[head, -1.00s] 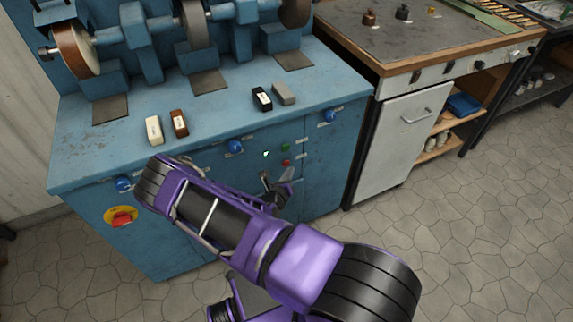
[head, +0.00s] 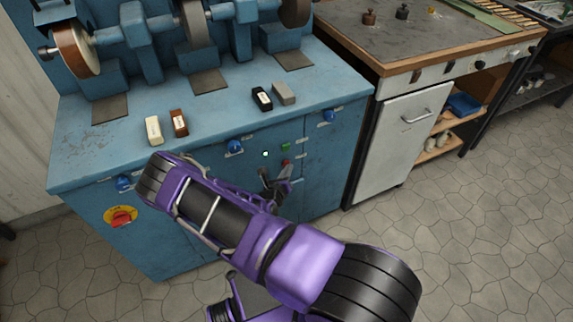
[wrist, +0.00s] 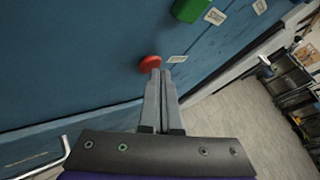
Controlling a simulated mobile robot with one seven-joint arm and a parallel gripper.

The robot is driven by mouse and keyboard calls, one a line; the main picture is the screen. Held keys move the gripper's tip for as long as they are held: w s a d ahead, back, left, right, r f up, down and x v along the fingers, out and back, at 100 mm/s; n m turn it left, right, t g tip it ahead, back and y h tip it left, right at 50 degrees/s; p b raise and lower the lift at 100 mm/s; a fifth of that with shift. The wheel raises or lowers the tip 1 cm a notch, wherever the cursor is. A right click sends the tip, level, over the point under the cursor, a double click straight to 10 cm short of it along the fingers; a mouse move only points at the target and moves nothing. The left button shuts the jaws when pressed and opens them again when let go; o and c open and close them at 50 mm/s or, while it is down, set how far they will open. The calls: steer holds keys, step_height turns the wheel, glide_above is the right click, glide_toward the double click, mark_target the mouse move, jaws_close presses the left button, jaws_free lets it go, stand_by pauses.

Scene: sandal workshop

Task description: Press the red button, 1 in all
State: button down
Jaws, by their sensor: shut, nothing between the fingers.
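The red button (head: 287,161) is a small round knob on the front of the blue machine cabinet, just below a green button (head: 286,147). In the wrist view the red button (wrist: 149,63) shows just beyond my fingertips, slightly to their left. My gripper (head: 286,170) is shut and empty, its fingers pointing at the cabinet front. In the wrist view the shut fingertips of my gripper (wrist: 160,72) overlap the button's lower right edge. I cannot tell whether they touch it. The green button (wrist: 190,10) is at the top of that view.
A red rotary switch on a yellow plate (head: 121,216) sits at the cabinet's left. Blue knobs (head: 235,147) line the cabinet's upper front. Small blocks (head: 179,123) lie on the blue top (head: 215,110). A workbench (head: 400,45) stands at right, with open floor in front.

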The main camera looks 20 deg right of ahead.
steer(key=shift+w, duration=0.3)
stand_by(0.5)
steer(key=shift+s+p, duration=0.5)
steer(key=shift+s, duration=0.4)
steer(key=shift+s, duration=0.1)
steer(key=shift+s+d+p, duration=0.1)
steer(key=shift+s+p, duration=1.15)
steer(key=shift+s, duration=1.2)
